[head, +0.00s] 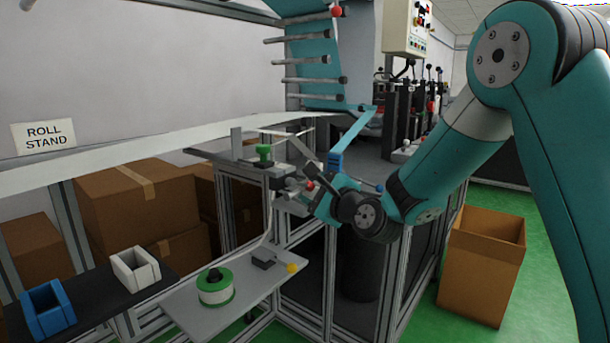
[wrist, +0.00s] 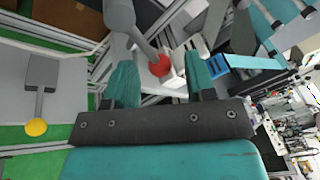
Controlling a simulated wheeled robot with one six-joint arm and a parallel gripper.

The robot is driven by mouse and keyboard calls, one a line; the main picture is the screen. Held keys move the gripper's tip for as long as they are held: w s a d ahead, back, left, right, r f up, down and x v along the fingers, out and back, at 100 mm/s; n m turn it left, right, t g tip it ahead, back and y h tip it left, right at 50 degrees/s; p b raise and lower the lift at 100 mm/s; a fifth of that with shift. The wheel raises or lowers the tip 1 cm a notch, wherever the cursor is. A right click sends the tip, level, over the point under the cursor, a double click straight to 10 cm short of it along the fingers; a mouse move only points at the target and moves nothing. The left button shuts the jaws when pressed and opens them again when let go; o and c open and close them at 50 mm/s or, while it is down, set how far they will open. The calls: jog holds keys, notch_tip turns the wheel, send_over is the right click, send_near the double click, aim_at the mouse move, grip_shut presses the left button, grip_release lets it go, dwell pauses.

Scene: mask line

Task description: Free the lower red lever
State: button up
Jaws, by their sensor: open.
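The lower red lever has a red ball knob (head: 310,185) at the machine's front, just left of my gripper (head: 320,193). In the wrist view the red knob (wrist: 159,65) sits on a dark grey lever arm (wrist: 143,45) that comes down from the top. My gripper (wrist: 162,78) is open, with one teal finger on either side of the knob in that view. I cannot tell whether a finger touches the knob. Another red knob (head: 337,12) shows at the top of the roller rack. My gripper and wrist partly hide the lever's mounting in the head view.
A green knob (head: 263,150) stands on the machine just left of my gripper. A lower shelf (head: 185,305) carries a green-and-white spool (head: 215,287) and a yellow-knobbed lever (head: 291,268). A blue strip (head: 350,140) runs down close to my wrist. A cardboard box (head: 480,275) stands at right.

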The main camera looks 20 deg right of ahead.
aim_at(313, 188)
jog(key=shift+x, duration=2)
grip_shut()
